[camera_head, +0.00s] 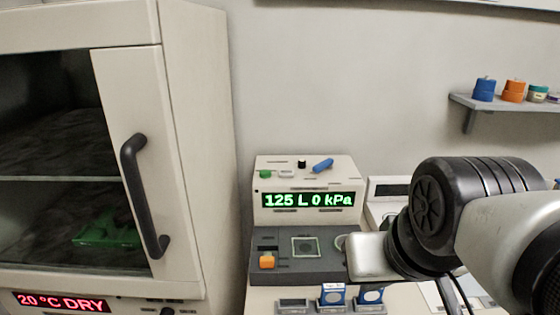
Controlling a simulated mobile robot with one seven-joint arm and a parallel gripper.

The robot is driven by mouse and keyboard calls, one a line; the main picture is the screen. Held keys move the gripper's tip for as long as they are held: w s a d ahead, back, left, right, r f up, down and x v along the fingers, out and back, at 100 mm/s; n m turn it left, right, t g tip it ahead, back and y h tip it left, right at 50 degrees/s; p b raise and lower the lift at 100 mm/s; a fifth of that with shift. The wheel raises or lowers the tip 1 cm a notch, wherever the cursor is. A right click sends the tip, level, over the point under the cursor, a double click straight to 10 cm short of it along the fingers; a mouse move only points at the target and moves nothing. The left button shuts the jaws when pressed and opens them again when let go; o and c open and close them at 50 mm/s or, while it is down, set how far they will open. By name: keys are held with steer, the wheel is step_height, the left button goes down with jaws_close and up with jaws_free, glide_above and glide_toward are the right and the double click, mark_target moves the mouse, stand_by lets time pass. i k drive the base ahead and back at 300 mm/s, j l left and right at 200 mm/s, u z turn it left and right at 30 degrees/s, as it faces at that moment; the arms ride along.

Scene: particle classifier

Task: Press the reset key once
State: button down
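The classifier (262,208) is a cream box with a green display reading "125 L 0 kPa". On its top are a green key (265,174), a pale key (287,173), a black knob (302,164) and a blue lever (323,165). Labels are too small to read, so I cannot tell which one is the reset key. My gripper (371,257) shows as a pale block, below and right of the display and apart from the keys in the picture. Its fingers are not visible, so I cannot tell whether it is open or shut.
A drying cabinet (190,140) stands left. A pale instrument (388,190) is partly hidden behind my arm. A shelf (470,105) holds coloured containers.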

mark_target(284, 173)
steer(key=j, duration=1.3)
steer(key=i+z, duration=0.05)
